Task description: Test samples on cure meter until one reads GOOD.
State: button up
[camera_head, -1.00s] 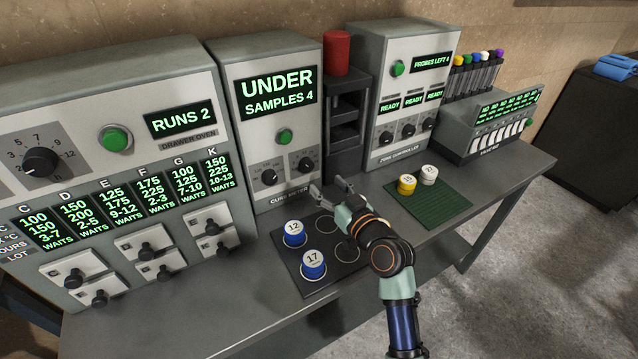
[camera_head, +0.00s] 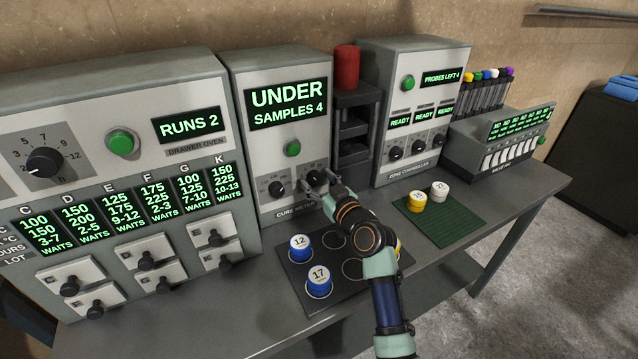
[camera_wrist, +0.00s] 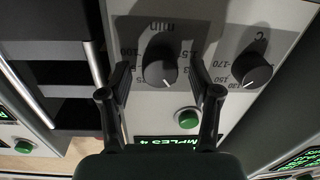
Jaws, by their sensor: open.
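The cure meter (camera_head: 240,185) stands in the middle of the bench. Its display (camera_head: 287,104) reads UNDER and SAMPLES 4. Below are a green button (camera_head: 292,149), a left knob (camera_head: 276,188) and a right knob marked min. My gripper (camera_head: 318,188) is in front of the right knob; in the wrist view the open fingers (camera_wrist: 162,85) lie either side of that min knob (camera_wrist: 160,70), contact unclear. Blue-sided samples 12 (camera_head: 300,246) and 17 (camera_head: 318,281) sit on the dark sample mat (camera_head: 300,268). A yellow sample beside them is mostly hidden by my arm.
A drawer oven (camera_head: 140,110) showing RUNS 2 stands left. A red cylinder (camera_head: 346,67) tops a dark rack (camera_head: 354,125). The zone controller (camera_head: 418,110) stands right, with a green mat (camera_head: 452,222) holding a yellow (camera_head: 417,200) and a white sample (camera_head: 439,191).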

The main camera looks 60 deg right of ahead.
jog(key=c, duration=1.1)
jog(key=shift+c, duration=0.2)
jog(key=shift+m, duration=0.4)
jog(key=m+p, duration=0.2)
jog(key=m, duration=0.4)
jog(key=m+p, duration=0.1)
jog(key=m, duration=0.3)
jog(key=shift+f+m+h+p, duration=0.1)
jog(key=shift+m+h+p, duration=0.3)
jog(key=shift+m+p, duration=0.95)
jog(key=shift+s+m+b, duration=0.1)
jog(key=shift+m+b, duration=0.35)
jog(key=shift+m, duration=0.2)
jog(key=o, duration=1.1)
